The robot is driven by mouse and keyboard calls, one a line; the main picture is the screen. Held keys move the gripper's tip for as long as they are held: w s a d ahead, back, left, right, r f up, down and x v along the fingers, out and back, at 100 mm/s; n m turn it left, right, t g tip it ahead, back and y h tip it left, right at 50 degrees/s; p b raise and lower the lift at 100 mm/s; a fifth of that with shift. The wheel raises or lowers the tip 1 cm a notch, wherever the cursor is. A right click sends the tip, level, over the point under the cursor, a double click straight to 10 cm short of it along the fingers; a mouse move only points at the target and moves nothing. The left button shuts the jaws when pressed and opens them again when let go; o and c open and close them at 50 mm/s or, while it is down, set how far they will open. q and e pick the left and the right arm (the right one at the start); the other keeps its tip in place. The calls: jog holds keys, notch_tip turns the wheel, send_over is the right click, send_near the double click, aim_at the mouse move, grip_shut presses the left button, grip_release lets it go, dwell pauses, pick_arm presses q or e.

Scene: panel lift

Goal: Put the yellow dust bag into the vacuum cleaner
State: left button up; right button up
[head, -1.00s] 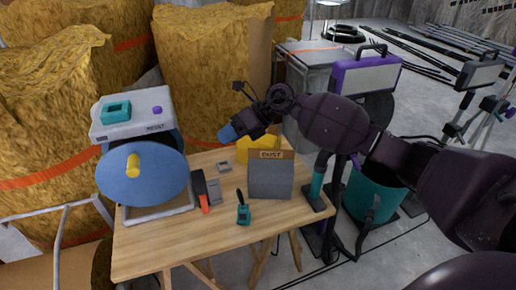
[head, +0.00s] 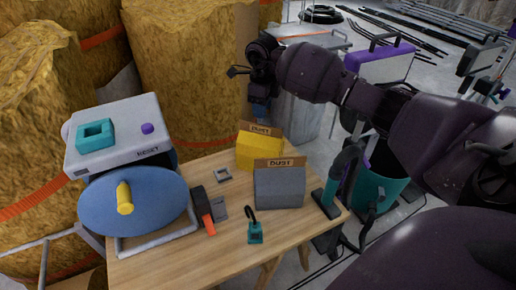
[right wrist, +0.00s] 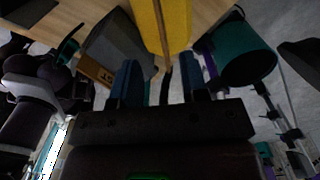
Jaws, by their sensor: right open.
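The yellow dust bag (head: 260,150) stands upright at the table's back edge, with a brown top band. It also shows in the right wrist view (right wrist: 160,22), ahead of the fingers. My right gripper (head: 259,106) points down above and behind the bag, apart from it. In the right wrist view its two blue fingers (right wrist: 160,80) are spread and empty. A teal drum (head: 383,188), likely the vacuum cleaner, stands on the floor right of the table, partly hidden by my arm; its open top (right wrist: 247,50) shows in the right wrist view. My left gripper is out of view.
A grey bag marked DUST (head: 279,185) stands in front of the yellow bag. A machine with a blue disc (head: 133,203), small tools and a teal-handled tool (head: 337,178) share the wooden table (head: 190,258). Yellow wrapped bales (head: 185,70) stand behind.

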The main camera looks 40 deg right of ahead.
aim_at(262, 135)
notch_tip(262, 135, down, 3)
jog(key=shift+f, duration=0.15)
jog(key=shift+f+b, duration=0.4)
jog(key=shift+f, duration=0.2)
notch_tip(262, 135, down, 4)
jog(key=shift+w+r+b, duration=0.1)
jog(key=shift+r+b, duration=0.05)
jog(key=shift+b, duration=0.35)
jog(key=shift+d+f, duration=0.1)
jog(key=shift+f, duration=0.3)
jog(key=shift+r, duration=0.1)
jog(key=c, duration=0.7)
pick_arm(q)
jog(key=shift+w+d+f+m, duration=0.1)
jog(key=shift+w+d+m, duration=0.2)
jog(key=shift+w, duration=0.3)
pick_arm(e)
grip_shut()
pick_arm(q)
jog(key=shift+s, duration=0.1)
